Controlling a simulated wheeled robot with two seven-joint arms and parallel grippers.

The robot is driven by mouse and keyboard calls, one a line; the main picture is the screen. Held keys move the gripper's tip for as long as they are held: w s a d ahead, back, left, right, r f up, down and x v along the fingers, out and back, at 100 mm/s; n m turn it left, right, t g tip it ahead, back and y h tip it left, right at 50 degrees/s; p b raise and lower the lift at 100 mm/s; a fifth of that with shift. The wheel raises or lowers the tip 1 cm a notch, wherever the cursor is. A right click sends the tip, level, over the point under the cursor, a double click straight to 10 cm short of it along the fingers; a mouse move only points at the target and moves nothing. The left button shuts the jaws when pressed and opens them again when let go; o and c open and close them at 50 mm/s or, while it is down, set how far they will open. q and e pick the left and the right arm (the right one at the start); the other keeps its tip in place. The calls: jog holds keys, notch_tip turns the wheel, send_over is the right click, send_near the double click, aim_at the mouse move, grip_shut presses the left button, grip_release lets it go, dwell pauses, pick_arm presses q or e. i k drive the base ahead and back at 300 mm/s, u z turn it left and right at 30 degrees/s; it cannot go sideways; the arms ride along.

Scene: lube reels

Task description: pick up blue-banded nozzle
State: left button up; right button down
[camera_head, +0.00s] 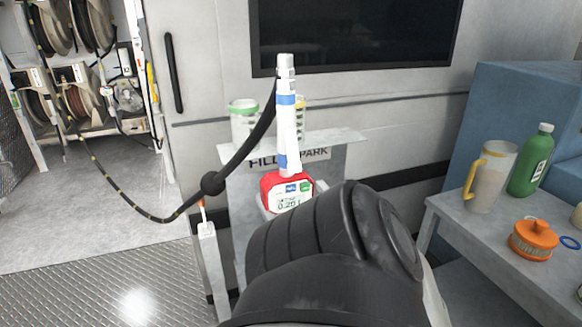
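The blue-banded nozzle (290,145) is white with blue bands and a grey tip. It points upward, with a red meter body (287,190) and lit display at its lower end. It is in front of a grey stand (345,145) lettered "FILL" and "PARK". A large black link of one of my arms rises from the bottom and hides what is below the meter. Neither gripper shows, so I cannot tell whether one touches the nozzle.
A black hose (252,140) runs down past a ball stop (213,184) toward reels (75,95). Floor at left is clear.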

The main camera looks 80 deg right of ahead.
aim_at(292, 198)
jog(key=k, duration=0.65)
jog(key=z, duration=2.05)
jog(key=i, duration=0.5)
jog(key=u, duration=0.05)
